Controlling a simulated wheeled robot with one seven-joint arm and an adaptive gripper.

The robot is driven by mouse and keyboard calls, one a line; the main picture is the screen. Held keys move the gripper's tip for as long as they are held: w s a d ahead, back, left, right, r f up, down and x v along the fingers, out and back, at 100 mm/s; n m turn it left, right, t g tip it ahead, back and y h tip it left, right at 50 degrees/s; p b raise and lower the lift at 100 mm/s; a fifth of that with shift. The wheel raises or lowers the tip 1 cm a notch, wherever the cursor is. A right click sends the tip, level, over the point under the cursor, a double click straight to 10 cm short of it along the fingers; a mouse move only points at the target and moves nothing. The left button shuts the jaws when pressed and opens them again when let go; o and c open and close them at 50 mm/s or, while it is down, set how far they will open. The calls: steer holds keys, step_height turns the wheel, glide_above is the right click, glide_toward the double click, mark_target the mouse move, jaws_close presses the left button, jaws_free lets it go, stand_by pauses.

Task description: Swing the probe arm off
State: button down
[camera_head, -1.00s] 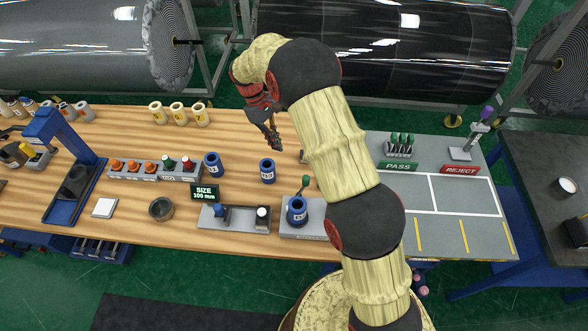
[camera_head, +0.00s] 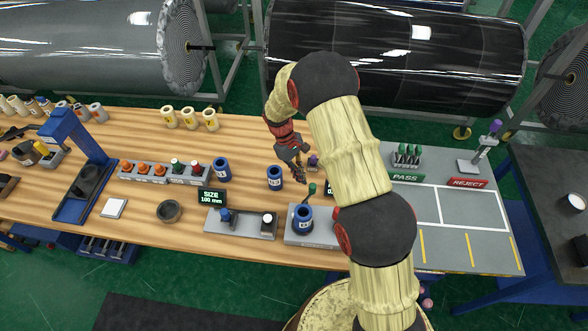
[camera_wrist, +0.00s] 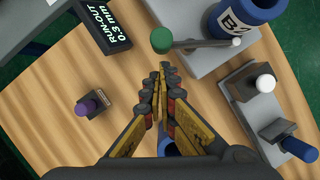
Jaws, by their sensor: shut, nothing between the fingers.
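The probe arm is a thin grey rod with a green knob (camera_wrist: 161,40) at one end and a pale tip (camera_wrist: 236,42) at the blue roll. I cannot tell whether the tip touches the roll. In the head view the green knob (camera_head: 312,188) stands at the back of the grey run-out stand (camera_head: 296,239). The blue roll marked B2 (camera_head: 302,222) stands upright on that stand. My gripper (camera_head: 300,179) is shut and empty, just behind and left of the knob. In the wrist view its fingertips (camera_wrist: 164,68) point toward the knob, with a small gap.
The run-out display (camera_wrist: 103,37) reads 0.3 mm. A purple-topped piece (camera_wrist: 90,104) stands on the wood nearby. Another blue roll (camera_head: 275,178) is left of my gripper. The size gauge (camera_head: 240,224) is left of the stand. My arm hides the bench to the right.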

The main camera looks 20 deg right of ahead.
steer(key=shift+s+d+f, duration=0.1)
steer(key=shift+s+d, duration=0.1)
steer(key=shift+s+d+m+y, duration=0.15)
steer(key=shift+d+m+y, duration=0.15)
steer(key=shift+d+m, duration=0.55)
stand_by(0.4)
steer(key=s+d+m+y, duration=0.4)
steer(key=s+m, duration=0.1)
steer(key=m, duration=0.7)
steer(key=shift+s+d+m+y, duration=0.15)
steer(key=shift+s+m+y, duration=0.15)
steer(key=shift+m, duration=0.05)
stand_by(0.4)
steer(key=v, duration=1.2)
